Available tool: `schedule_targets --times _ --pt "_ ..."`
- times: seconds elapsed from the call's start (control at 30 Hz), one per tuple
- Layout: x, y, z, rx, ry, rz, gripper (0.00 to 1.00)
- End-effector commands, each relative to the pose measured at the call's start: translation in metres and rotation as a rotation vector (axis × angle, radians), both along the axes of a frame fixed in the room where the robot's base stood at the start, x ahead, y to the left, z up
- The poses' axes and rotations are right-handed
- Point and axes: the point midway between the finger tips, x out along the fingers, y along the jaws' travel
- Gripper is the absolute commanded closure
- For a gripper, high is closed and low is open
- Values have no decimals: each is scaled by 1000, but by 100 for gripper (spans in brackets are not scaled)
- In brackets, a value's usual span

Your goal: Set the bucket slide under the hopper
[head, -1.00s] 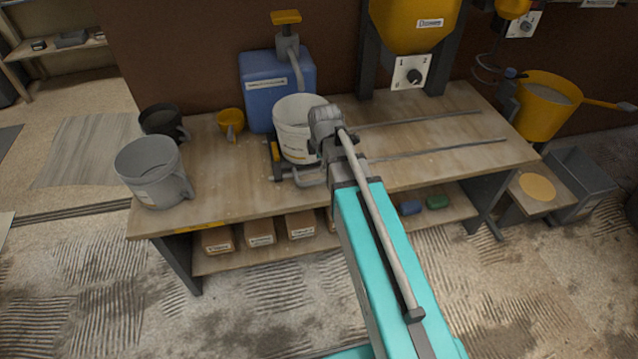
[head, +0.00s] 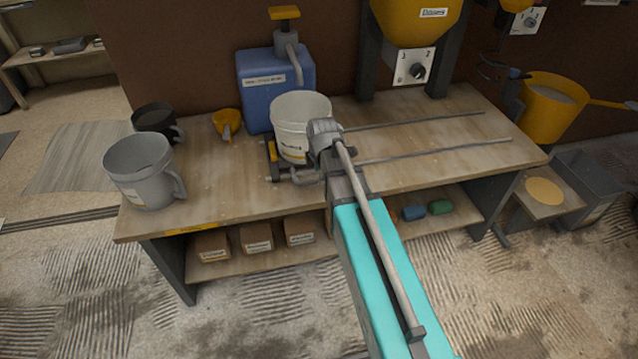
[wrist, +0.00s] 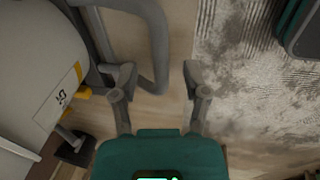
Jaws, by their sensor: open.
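The bucket slide carries a white bucket (head: 292,140) at the left end of two rails (head: 440,148) on the workbench. Its grey handle (head: 306,179) sticks out at the front, partly hidden by my wrist in the head view. The yellow hopper (head: 415,18) hangs above the right part of the bench, away from the bucket. In the wrist view, my gripper (wrist: 158,76) is open, with the looped handle (wrist: 155,35) showing between its fingers. I cannot tell whether they touch. The bucket's side (wrist: 35,75) fills the left of that view.
A blue canister (head: 268,82) stands behind the bucket. A grey jug (head: 142,172), a black jug (head: 155,120) and a yellow scoop (head: 227,123) stand left. A dial panel (head: 413,67) is below the hopper. The bench between the rails is clear.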

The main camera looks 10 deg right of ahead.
Motion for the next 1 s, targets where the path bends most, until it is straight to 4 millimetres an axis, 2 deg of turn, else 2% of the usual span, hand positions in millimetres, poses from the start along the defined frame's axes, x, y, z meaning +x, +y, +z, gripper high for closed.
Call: schedule_targets --times 0.03,0.3,0.8,1.0 --pt "1 0 -8 0 0 0 40" --pt "4 0 -21 0 0 1 40" --pt "5 1 -24 0 0 1 40" --pt "5 1 -24 0 0 2 78"
